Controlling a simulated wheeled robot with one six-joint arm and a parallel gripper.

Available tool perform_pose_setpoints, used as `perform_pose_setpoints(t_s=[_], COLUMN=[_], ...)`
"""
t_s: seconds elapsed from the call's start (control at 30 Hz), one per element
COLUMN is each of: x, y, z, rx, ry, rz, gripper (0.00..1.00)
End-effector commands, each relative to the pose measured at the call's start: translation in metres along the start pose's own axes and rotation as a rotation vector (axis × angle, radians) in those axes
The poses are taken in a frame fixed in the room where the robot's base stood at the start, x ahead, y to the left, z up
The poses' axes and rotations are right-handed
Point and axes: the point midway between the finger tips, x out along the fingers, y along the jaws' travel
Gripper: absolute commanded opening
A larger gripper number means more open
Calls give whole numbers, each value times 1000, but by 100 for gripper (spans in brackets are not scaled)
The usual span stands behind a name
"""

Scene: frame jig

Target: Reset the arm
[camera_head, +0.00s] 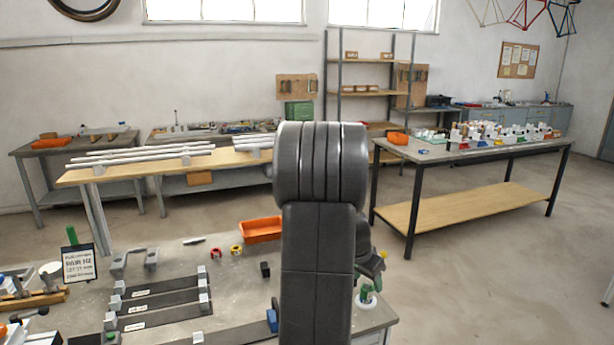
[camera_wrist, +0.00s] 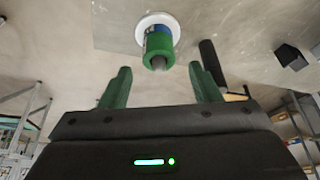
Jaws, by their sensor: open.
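My gripper (camera_wrist: 161,75) is open in the wrist view, its two green fingers spread apart with nothing held between them. Beyond the fingertips is a green cylinder with a blue band (camera_wrist: 159,45) on a round white base (camera_wrist: 170,23). The fingers do not appear to touch it. In the head view my dark arm stands upright in the middle and hides much of the gripper. A green piece on a white round base (camera_head: 366,295) shows to the right of the arm, at the near bench's right end.
The near bench (camera_head: 225,256) holds dark strips with grey blocks (camera_head: 160,300), an orange bin (camera_head: 261,229), a sign (camera_head: 79,263) and small red and yellow rings. A bench with pale bars (camera_head: 140,155) stands behind. A crowded table (camera_head: 470,151) stands right; open floor lies between.

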Motion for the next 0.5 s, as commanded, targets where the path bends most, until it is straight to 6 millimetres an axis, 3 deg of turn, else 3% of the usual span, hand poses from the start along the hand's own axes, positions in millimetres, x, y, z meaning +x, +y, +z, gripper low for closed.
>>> perform_pose_setpoints(t_s=[0.1,0.5], x=[-9,-10], y=[0,0], z=[-3,-4], rx=[0,0], ry=[0,0], rz=[0,0], gripper=[57,57])
